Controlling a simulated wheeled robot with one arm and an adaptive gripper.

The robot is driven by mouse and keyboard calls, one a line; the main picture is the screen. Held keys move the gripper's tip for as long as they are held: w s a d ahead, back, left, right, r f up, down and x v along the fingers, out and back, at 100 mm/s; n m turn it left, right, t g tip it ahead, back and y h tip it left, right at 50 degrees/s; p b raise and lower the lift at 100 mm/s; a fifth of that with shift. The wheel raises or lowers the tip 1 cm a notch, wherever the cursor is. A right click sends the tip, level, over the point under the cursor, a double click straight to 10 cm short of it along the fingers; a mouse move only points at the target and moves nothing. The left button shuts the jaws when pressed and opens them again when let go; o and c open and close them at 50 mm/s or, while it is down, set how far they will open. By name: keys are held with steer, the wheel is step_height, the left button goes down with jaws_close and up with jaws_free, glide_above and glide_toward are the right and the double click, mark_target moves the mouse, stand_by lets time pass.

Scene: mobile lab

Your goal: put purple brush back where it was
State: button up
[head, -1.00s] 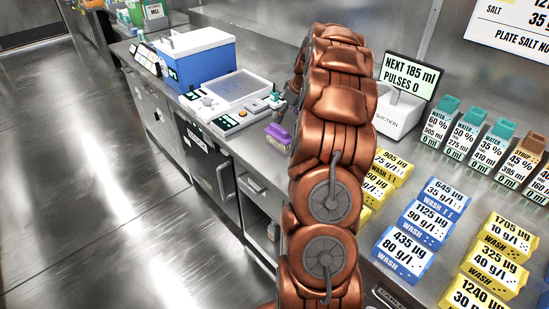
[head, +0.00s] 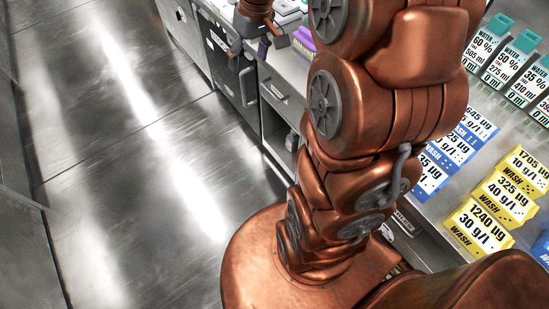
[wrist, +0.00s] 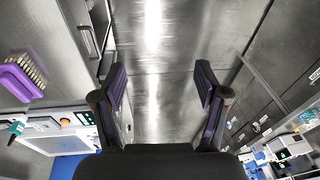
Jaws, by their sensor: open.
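The purple brush (wrist: 22,78) lies on the steel bench at the left edge of the wrist view, with pale bristles showing along one side. A part of it shows in the head view as a purple shape (head: 303,38) at the top, partly hidden by my arm. My gripper (wrist: 160,80) is open and empty, with bare floor between its fingers. In the head view my gripper (head: 258,46) hangs in front of the bench's edge, left of the brush and apart from it.
A bench device with a teal-tipped tool (wrist: 15,130) lies close to the brush. Cabinet doors (head: 240,75) and an open shelf line the bench front. Yellow wash blocks (head: 503,195) and blue blocks (head: 436,168) stand at the right. The floor (head: 120,150) at left is clear.

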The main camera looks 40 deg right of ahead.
steer(key=s+a+f+g, duration=0.1)
steer(key=s+a, duration=0.3)
steer(key=s, duration=0.4)
steer(key=s+a+g+h, duration=0.1)
steer(key=s+a, duration=0.2)
steer(key=s, duration=0.6)
steer(key=s+a+f+g, duration=0.1)
steer(key=s+a, duration=0.3)
steer(key=s, duration=0.4)
steer(key=shift+s+a+f+m+h, duration=0.2)
steer(key=shift+a+f+m+h, duration=0.1)
steer(key=shift+r+p, duration=0.65)
